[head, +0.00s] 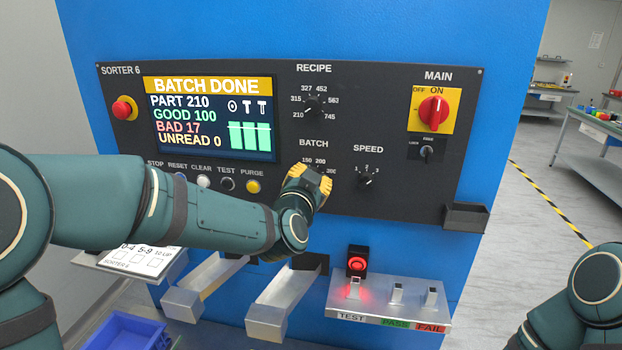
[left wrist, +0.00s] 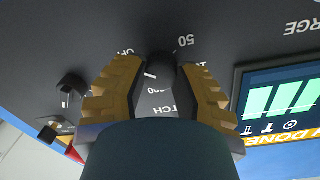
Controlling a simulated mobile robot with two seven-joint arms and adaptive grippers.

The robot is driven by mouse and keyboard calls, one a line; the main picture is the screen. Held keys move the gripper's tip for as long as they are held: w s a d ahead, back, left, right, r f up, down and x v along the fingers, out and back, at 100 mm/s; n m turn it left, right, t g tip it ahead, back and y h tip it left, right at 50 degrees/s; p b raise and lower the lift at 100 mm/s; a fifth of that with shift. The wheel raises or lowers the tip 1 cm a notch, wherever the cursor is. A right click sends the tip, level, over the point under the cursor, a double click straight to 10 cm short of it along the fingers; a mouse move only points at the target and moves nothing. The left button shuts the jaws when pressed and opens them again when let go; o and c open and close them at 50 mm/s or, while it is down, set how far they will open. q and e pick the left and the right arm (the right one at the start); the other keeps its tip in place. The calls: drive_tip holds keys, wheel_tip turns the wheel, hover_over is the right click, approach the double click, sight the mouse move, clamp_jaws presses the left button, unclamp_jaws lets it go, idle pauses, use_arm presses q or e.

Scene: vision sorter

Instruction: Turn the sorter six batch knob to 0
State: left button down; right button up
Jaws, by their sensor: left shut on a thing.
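The sorter 6 control panel (head: 400,100) is black on a blue cabinet. The batch knob is hidden in the head view behind my left gripper (head: 309,184), below the BATCH label. In the left wrist view, turned upside down, the dark batch knob (left wrist: 161,66) sits between the yellow fingers of my left gripper (left wrist: 160,82), which are shut on it. A short white mark on the knob points to the picture's lower left. The scale numbers around it are partly covered. Only part of my right arm shows at the lower right; its gripper is out of view.
The recipe knob (head: 313,105) is above, the speed knob (head: 365,178) to the right, and the red main switch (head: 433,110) farther right. The screen (head: 208,119) reads BATCH DONE. A yellow purge button (head: 253,186) is left of the gripper. A red-lit test stand (head: 356,262) is below.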

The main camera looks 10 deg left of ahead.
use_arm(q)
drive_tip(key=shift+w+a+r, duration=0.1)
drive_tip(key=shift+r, duration=0.25)
drive_tip(key=c, duration=0.6)
unclamp_jaws()
drive_tip(key=shift+c, duration=0.2)
drive_tip(key=shift+o, duration=0.2)
drive_tip(key=shift+f, duration=0.2)
drive_tip(key=s, duration=1.2)
drive_tip(key=shift+a, duration=0.2)
